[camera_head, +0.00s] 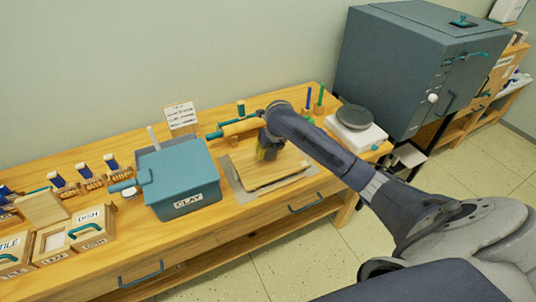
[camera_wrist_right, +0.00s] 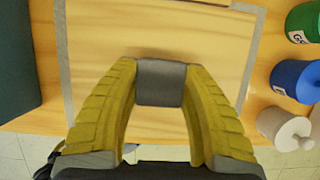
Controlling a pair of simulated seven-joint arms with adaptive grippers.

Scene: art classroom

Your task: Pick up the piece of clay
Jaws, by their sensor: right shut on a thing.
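A grey block, the piece of clay (camera_wrist_right: 161,82), sits between the yellow finger pads of my right gripper (camera_wrist_right: 160,75) in the right wrist view. The right gripper is shut on it. In the head view my right gripper (camera_head: 268,151) is over the wooden board (camera_head: 262,176) on the table, and the clay is hard to make out there. The board also shows below the clay in the wrist view (camera_wrist_right: 205,38). I cannot tell whether the clay touches the board. The left gripper is not in view.
A teal box labelled CLAY (camera_head: 182,178) stands left of the board. A rolling pin (camera_head: 238,127) lies behind it. Green (camera_wrist_right: 305,20), blue (camera_wrist_right: 295,80) and pale (camera_wrist_right: 284,127) containers stand right of the board. A white-based turntable (camera_head: 357,132) and a large kiln (camera_head: 400,65) are further right.

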